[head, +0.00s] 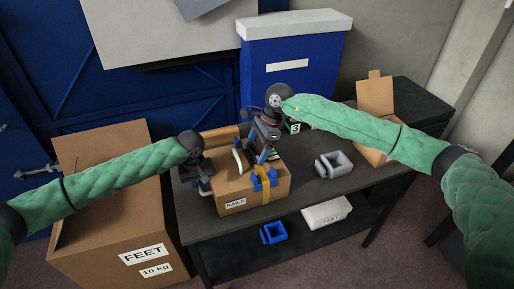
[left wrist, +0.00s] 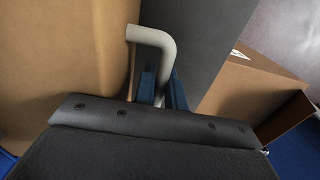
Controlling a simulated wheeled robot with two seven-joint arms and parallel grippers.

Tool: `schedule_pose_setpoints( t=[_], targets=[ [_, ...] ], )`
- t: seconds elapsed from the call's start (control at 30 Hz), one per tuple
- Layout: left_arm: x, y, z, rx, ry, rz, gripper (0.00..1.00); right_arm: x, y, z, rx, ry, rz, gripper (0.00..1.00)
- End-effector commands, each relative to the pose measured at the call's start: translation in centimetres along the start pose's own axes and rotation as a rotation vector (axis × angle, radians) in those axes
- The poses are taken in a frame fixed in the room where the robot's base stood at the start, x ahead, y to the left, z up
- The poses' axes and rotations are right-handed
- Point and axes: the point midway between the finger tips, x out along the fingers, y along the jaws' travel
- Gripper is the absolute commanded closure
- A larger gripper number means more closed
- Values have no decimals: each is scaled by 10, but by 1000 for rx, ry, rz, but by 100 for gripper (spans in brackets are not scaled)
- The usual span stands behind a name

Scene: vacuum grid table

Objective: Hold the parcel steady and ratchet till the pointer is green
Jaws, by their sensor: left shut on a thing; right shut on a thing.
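The parcel (head: 231,189), a brown cardboard box with a white label, sits on the dark table. An orange-yellow strap (head: 265,197) runs down its front beside a blue ratchet fitting (head: 259,183). A pale bent handle (head: 238,162) stands on its top. My left gripper (head: 206,187) is at the parcel's left end. In the left wrist view its blue fingers are shut on a grey bent handle (left wrist: 153,38) next to cardboard. My right gripper (head: 260,158) is above the parcel, shut on what looks like the ratchet handle, mostly hidden. A small green patch shows beside it; I cannot make out the pointer.
A large FEET carton (head: 107,232) stands at left. A blue bin (head: 273,233) and a white box (head: 326,213) are on the lower shelf. A blue cabinet (head: 290,68) stands behind.

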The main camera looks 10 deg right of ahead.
Motion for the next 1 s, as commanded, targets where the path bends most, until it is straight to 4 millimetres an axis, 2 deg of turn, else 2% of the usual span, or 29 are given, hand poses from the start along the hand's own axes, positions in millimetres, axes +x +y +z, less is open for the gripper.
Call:
schedule_pose_setpoints(
  t=[0.37,1.0],
  targets=[
    [-1,1,1,1,0,1,100,-8,-9,4,60,0,137,56],
    [0,1,1,2,-1,2,100,-27,-44,11,278,0,660,56]
  ],
)
